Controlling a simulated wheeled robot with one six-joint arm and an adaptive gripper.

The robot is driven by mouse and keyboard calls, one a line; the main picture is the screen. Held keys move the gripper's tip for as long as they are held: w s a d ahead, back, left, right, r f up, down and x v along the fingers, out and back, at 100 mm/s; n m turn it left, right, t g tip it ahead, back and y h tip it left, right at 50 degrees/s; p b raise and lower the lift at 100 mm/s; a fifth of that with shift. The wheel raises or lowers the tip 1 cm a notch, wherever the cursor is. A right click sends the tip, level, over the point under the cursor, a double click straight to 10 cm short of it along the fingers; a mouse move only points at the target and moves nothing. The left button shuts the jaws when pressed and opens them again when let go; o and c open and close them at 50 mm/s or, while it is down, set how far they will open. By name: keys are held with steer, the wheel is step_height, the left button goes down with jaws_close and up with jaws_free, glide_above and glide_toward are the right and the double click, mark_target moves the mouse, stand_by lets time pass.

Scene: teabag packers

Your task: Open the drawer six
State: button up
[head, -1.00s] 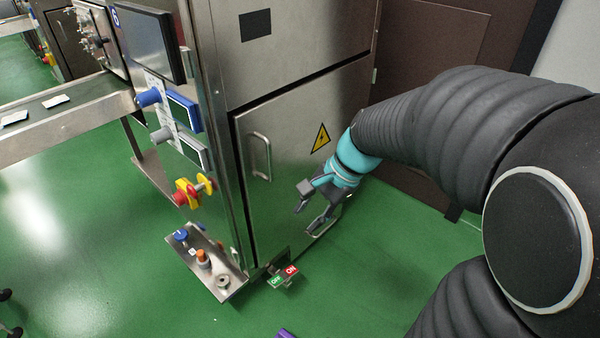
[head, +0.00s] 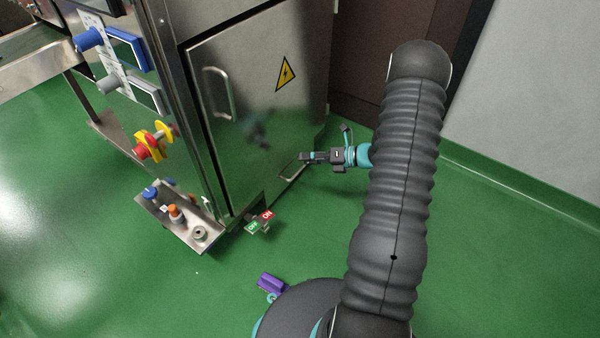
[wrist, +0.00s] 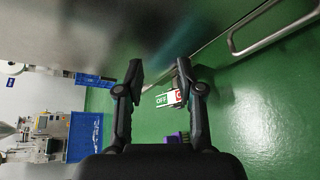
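A low metal bar handle (head: 291,171) sits at the foot of the steel cabinet, close to the floor, on its right side. It also shows in the wrist view (wrist: 268,40) at the upper right, beyond my fingers. My gripper (head: 304,157) points left at the cabinet in the head view, just above and beside this handle. In the wrist view my gripper (wrist: 159,72) is open and empty, and the handle lies outside the gap between the fingers. The drawer front itself is hard to make out. No number six shows on the cabinet now.
The cabinet door (head: 250,110) has a tall handle (head: 218,93) and a yellow warning sign (head: 285,74). A red and green ON/OFF switch (head: 259,222) sticks out low. A tray with knobs (head: 180,236) juts out at left. Green floor is free right of the cabinet.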

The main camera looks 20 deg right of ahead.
mark_target(300, 169)
steer(key=d+f+m+t+h+b, duration=0.1)
steer(key=d+f+m+t+h, duration=0.1)
steer(key=d+f+m, duration=0.4)
steer(key=d+f+m+t+h, duration=0.1)
steer(key=d+f+m+t, duration=0.2)
steer(key=f, duration=0.6)
steer(key=shift+m, duration=0.7)
steer(key=x, duration=0.4)
steer(key=b+x, duration=0.1)
steer(key=x, duration=0.8)
steer(key=shift+a+f, duration=0.2)
steer(key=shift+a, duration=0.35)
jaws_close()
